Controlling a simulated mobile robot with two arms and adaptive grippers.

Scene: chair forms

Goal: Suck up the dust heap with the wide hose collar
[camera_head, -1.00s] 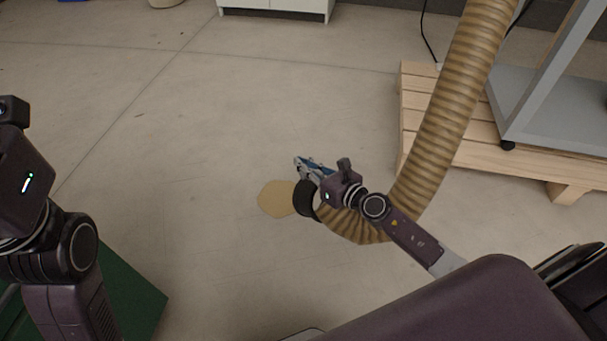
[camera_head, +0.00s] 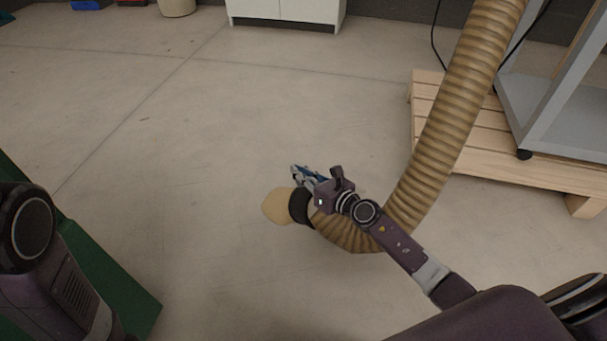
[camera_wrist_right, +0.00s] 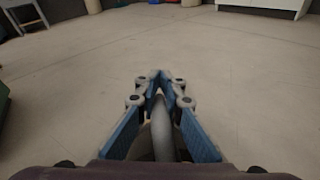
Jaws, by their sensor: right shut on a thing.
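The dust heap (camera_head: 275,207) is a flat tan patch on the floor in the middle of the head view. The wide hose collar (camera_head: 300,206) is a black ring on the end of the tan ribbed hose (camera_head: 452,105). It sits at the heap's right edge, its mouth facing left, and hides part of the heap. My right gripper (camera_head: 302,173) is shut on the collar, just above it. In the right wrist view the blue-padded fingers (camera_wrist_right: 161,82) are close together around a grey piece; the heap cannot be made out there. My left arm shows at the left, but its gripper is out of view.
A wooden pallet (camera_head: 432,120) with a grey metal frame (camera_head: 560,140) stands at the right. A green block (camera_head: 125,290) is at the lower left. A white cabinet (camera_head: 285,10) stands at the back. The floor left of and behind the heap is clear.

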